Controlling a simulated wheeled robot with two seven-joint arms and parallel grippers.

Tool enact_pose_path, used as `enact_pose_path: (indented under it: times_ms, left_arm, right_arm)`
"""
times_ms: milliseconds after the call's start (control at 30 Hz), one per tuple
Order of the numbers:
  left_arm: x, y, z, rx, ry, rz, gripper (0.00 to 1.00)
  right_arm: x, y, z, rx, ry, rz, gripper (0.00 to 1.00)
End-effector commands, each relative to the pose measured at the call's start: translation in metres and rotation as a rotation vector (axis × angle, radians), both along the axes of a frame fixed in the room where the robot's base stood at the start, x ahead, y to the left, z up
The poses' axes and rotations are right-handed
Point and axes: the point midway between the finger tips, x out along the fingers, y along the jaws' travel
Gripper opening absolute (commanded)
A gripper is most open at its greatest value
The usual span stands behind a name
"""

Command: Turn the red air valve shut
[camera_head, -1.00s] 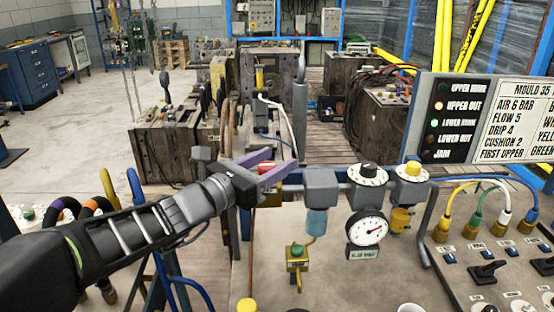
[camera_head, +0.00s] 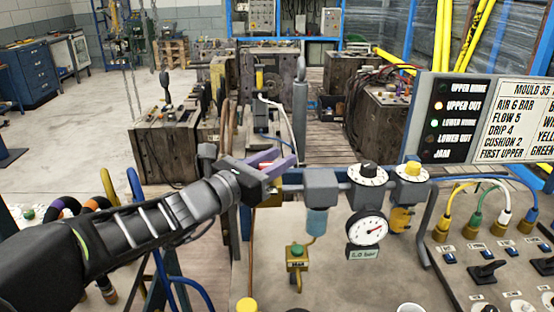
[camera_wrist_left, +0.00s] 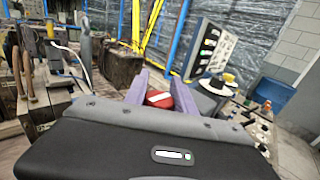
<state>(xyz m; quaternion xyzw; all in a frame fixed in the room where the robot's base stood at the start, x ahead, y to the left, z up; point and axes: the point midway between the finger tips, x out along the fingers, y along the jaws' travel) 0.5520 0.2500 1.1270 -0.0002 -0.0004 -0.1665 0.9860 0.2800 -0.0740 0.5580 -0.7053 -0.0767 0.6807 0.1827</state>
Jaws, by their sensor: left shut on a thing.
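The red valve handle (camera_wrist_left: 159,98) shows between the purple fingers of my left gripper (camera_wrist_left: 161,92) in the left wrist view. A pale edge or stripe crosses it. In the head view my left gripper (camera_head: 275,163) is at the left end of the air line, shut on the handle. Its fingers and body hide nearly all of the red there. My right gripper is in neither view.
Right of the gripper stand a grey filter unit (camera_head: 320,183), black-and-white dials and a round pressure gauge (camera_head: 368,231). A green-topped drain valve (camera_head: 297,256) sits in front. The sign board (camera_head: 480,118) and control panel are at the right.

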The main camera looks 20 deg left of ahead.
Motion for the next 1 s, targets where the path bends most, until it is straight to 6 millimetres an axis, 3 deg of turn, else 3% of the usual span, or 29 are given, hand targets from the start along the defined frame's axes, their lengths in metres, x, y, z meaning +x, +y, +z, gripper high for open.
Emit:
enact_pose_path:
  times_ms: [467,1000]
  left_arm:
    - [0.000,0.000,0.001,0.000,0.001,-0.024,0.00]
    - [-0.004,-0.009,0.004,-0.003,0.004,-0.347,0.00]
  right_arm:
    - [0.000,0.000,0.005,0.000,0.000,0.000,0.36]
    - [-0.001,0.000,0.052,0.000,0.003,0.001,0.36]
